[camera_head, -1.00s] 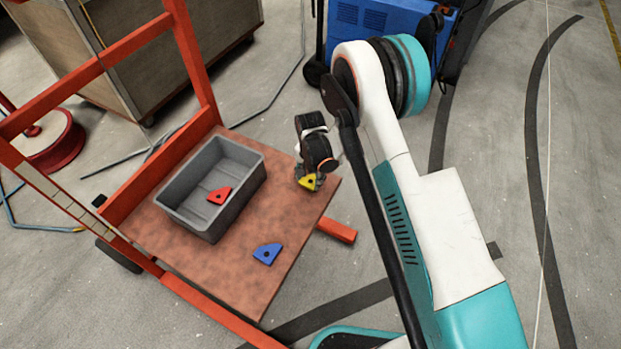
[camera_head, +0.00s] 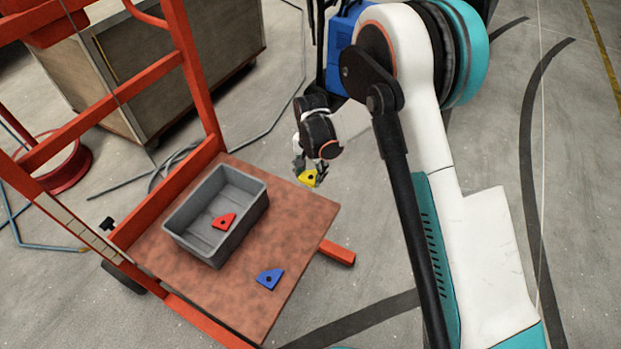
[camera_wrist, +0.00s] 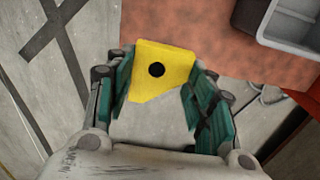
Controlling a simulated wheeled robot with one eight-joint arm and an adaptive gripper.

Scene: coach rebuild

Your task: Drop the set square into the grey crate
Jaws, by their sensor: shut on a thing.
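My gripper (camera_head: 309,172) is shut on a yellow set square with a dark round hole (camera_head: 309,179), held above the back right edge of the cart's platform. In the wrist view the yellow set square (camera_wrist: 160,62) sits between the green finger pads of my gripper (camera_wrist: 157,90). The grey crate (camera_head: 247,227) stands on the platform, left of my gripper and apart from it. A red set square (camera_head: 222,222) lies inside the crate. A blue set square (camera_head: 269,279) lies on the platform in front of the crate. The crate's corner (camera_wrist: 291,35) shows at the wrist view's upper right.
The brown platform (camera_head: 300,232) belongs to a cart with a red frame (camera_head: 193,75) rising at the crate's left and back. A wooden box (camera_head: 160,75) stands behind.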

